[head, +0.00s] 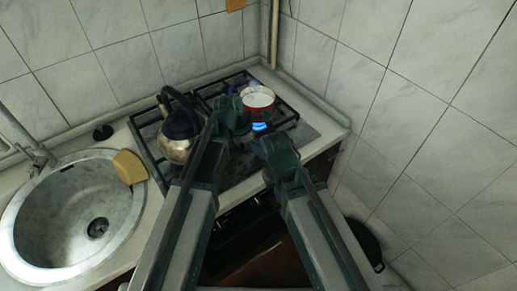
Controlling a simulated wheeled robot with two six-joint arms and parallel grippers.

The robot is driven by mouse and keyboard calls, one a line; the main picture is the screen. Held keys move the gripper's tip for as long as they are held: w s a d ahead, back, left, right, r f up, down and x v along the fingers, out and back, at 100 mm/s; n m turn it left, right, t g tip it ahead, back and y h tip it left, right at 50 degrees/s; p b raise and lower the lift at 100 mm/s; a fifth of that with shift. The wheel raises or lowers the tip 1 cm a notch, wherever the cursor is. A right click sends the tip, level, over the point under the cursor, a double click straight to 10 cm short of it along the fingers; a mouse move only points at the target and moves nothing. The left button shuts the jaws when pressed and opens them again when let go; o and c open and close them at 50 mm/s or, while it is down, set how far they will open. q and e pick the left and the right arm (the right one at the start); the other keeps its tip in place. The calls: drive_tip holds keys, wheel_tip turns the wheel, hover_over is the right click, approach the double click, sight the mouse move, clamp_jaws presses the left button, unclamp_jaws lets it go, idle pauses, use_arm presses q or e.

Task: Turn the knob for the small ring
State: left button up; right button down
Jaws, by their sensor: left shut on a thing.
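My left gripper (233,108) is shut at the pot's left side. It seems to hold the pot there, though the fingers are dark and the grip itself is hard to see. A blue flame (260,127) burns just in front of the pot. My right gripper (274,146) is over the front right of the hob, near the flame. I cannot tell whether it is open. No knob can be made out; my arms cover much of the hob's front.
A steel kettle (175,146) with a dark top stands on the left of the hob, close to my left arm. A round sink (35,190) with a yellow sponge (129,167) on its rim is further left. Tiled walls close off the back and right.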

use_arm(q)
drive_tip(key=shift+w+m, duration=0.1)
drive_tip(key=shift+m, duration=0.2)
clamp_jaws()
drive_tip(key=m+g, duration=0.1)
drive_tip(key=m, duration=0.3)
drive_tip(key=shift+w+g, duration=0.15)
drive_tip(key=shift+g, duration=0.25)
drive_tip(key=shift+m+g+y, duration=0.3)
drive_tip(key=shift+m+g, duration=0.5)
drive_tip(key=shift+m, duration=1.4)
drive_tip(key=o, duration=1.1)
unclamp_jaws()
drive_tip(key=shift+o, duration=0.2)
drive_tip(key=shift+r, duration=0.1)
